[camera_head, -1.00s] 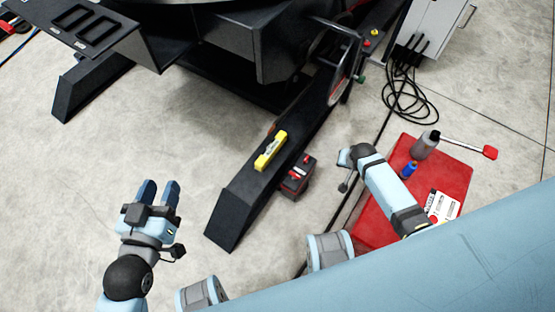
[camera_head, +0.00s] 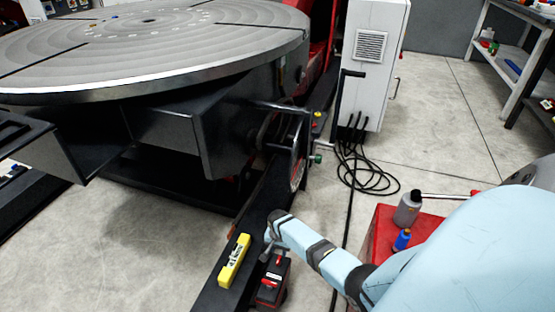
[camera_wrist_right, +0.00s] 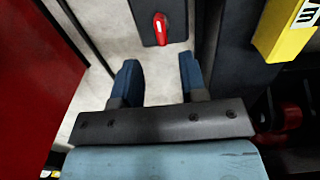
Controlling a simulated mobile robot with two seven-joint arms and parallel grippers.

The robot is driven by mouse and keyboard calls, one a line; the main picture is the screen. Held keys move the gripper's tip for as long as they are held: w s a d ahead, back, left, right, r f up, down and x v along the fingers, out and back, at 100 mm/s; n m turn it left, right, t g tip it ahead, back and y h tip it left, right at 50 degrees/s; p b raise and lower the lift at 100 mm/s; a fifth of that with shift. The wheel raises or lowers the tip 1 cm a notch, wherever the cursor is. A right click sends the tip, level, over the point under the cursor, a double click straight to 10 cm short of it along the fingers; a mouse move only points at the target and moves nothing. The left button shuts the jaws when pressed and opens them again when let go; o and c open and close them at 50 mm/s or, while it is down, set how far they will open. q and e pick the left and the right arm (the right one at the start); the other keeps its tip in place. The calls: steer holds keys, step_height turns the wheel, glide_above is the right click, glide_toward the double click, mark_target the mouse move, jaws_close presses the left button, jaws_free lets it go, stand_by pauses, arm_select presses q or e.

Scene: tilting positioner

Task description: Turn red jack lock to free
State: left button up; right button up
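The red lock lever (camera_wrist_right: 160,29) shows in the right wrist view on top of a dark block, just beyond the fingertips and roughly centred between them. In the head view the dark red-and-black jack (camera_head: 271,284) stands on the floor beside the long black base leg. My right gripper (camera_wrist_right: 157,74) is open, with its two blue fingers apart and nothing between them. It does not touch the lever. In the head view my right wrist (camera_head: 279,222) is bent over just behind the jack, and the fingers are hard to make out. My left gripper is out of view.
A yellow level (camera_head: 234,261) lies on the black leg (camera_head: 264,205), close beside the jack. The positioner's handwheel (camera_head: 298,160) stands farther back. A red mat or case (camera_head: 385,222) with bottles lies at the right. Black cables (camera_head: 368,175) coil on the floor by the grey cabinet (camera_head: 374,70).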

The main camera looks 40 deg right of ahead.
mark_target(279, 259)
step_height(279, 259, down, 6)
steer(key=b, duration=0.2)
steer(key=shift+r+b, duration=0.2)
steer(key=shift+b, duration=0.15)
steer(key=shift+f+b, duration=0.5)
steer(key=shift+f, duration=0.3)
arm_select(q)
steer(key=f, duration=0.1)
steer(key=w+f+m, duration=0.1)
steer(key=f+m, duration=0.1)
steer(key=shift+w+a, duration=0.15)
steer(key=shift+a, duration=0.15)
arm_select(e)
jaws_close()
